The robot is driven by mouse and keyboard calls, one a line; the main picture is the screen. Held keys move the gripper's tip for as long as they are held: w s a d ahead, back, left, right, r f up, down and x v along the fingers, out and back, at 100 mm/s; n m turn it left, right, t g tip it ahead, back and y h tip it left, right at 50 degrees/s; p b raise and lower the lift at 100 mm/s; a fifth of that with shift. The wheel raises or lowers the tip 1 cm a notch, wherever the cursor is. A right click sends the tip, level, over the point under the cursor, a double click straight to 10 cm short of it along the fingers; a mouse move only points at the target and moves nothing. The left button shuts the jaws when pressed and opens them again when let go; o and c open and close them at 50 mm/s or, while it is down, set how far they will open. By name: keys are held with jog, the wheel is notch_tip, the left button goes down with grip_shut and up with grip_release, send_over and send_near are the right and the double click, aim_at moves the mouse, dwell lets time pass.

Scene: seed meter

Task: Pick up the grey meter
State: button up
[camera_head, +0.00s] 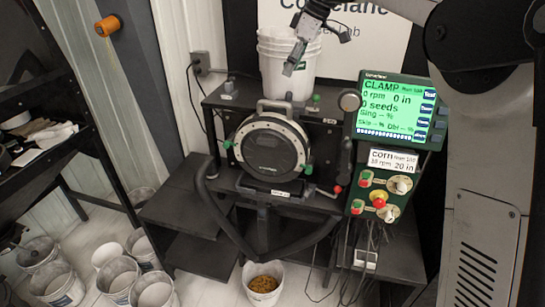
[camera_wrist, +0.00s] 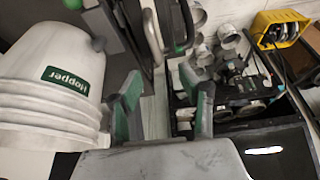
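The grey meter (camera_head: 270,147) is a round, dark-faced disc with a grey rim and a handle on top. It stands upright at the front of the black stand, with green knobs beside it. In the wrist view, what looks like part of its rim and handle (camera_wrist: 152,32) shows at the top, beyond the fingertips. My gripper (camera_head: 293,62) is above the meter, in front of the white buckets. In the wrist view my gripper (camera_wrist: 162,92) has its two green-padded fingers spread apart, with nothing between them.
White stacked buckets (camera_head: 287,68), labelled Hopper in the wrist view (camera_wrist: 60,75), stand close beside my gripper. A lit screen (camera_head: 394,107) and control box (camera_head: 381,193) are right of the meter. A black hose (camera_head: 222,222) loops below. A seed bucket (camera_head: 263,283) is on the floor.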

aim_at(271, 102)
jog(key=shift+n, duration=0.4)
jog(key=x, duration=0.6)
jog(key=w+a+p+x, duration=0.1)
jog(key=x, duration=0.2)
jog(key=shift+w+r, duration=0.1)
jog(key=shift+p+x, duration=0.8)
jog(key=shift+x, duration=1.85)
jog(key=shift+w, duration=0.1)
grip_shut()
jog(key=shift+r, duration=0.15)
